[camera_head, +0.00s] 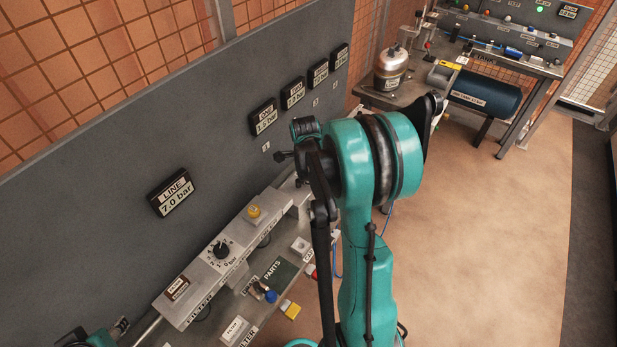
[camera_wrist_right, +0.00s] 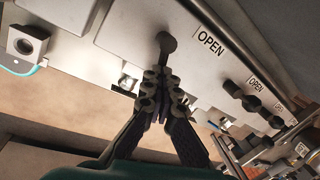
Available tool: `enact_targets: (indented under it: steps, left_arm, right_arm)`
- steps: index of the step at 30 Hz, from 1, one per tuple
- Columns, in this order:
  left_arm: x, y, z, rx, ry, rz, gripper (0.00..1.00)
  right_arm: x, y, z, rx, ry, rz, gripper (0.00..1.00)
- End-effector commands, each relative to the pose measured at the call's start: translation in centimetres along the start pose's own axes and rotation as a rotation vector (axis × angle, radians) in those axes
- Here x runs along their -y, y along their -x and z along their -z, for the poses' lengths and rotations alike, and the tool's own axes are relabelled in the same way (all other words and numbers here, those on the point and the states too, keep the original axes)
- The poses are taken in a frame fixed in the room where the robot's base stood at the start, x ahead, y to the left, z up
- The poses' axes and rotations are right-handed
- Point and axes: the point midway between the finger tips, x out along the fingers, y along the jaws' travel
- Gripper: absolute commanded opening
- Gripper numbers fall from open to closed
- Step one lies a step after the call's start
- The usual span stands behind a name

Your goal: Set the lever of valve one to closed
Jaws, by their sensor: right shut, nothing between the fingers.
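In the right wrist view my right gripper (camera_wrist_right: 161,78) is shut and empty. Its fingertips are right below a dark, round-ended lever (camera_wrist_right: 165,43) on a pale valve panel; I cannot tell whether they touch it. An OPEN label (camera_wrist_right: 210,41) is to the right of this lever. More dark levers (camera_wrist_right: 248,103), also with OPEN labels, follow farther right. No valve number is readable. In the head view my teal right arm hides most of the valve area and I cannot make out its fingertips. Only a bit of my left arm shows at the lower left.
A grey panel carries a LINE display (camera_head: 172,192) reading 7.0 bar and several smaller displays. A rotary knob (camera_head: 221,250) and a yellow button (camera_head: 254,212) are on the pale units below. A bench (camera_head: 538,67) with a dark blue tank (camera_head: 484,94) stands back right. The floor at right is clear.

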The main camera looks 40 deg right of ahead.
Motion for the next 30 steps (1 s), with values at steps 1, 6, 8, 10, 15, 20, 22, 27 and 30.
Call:
enact_targets:
  steps: [1,6,8,10,15,20,22,27,30]
  left_arm:
    - [0.0,-0.2,-0.1,0.0,0.0,0.0,0.4]
    - [0.0,-0.3,-0.2,0.0,0.0,0.0,0.4]
    - [0.0,-0.3,-0.2,0.0,0.0,0.0,0.4]
    - [0.0,-0.3,-0.2,0.0,0.0,0.0,0.4]
    - [0.0,-0.4,-0.2,0.0,0.0,0.0,0.4]
    - [0.0,-0.4,-0.3,0.0,0.0,0.0,0.4]
    - [0.0,-0.4,-0.3,0.0,0.0,0.0,0.4]
    - [0.0,-0.4,-0.3,0.0,0.0,0.0,0.4]
    - [0.0,-0.4,-0.3,0.0,0.0,0.0,0.4]
  right_arm:
    - [-0.5,-0.3,0.5,-0.02,-0.041,-0.007,0.0]
    - [-1.0,-0.2,0.4,-0.047,-0.175,-0.006,0.0]
    - [-1.2,-0.1,0.3,-0.056,-0.217,-0.005,0.0]
    - [-1.3,-0.1,0.3,-0.065,-0.259,-0.005,0.0]
    - [-1.6,-0.1,0.1,-0.08,-0.337,-0.005,0.0]
    - [-1.8,0.0,0.1,-0.089,-0.38,-0.005,0.0]
    - [-1.8,0.0,0.1,-0.091,-0.392,-0.004,0.0]
    - [-1.8,0.0,0.1,-0.093,-0.402,-0.004,0.0]
    - [-1.8,0.0,0.1,-0.093,-0.403,-0.005,0.0]
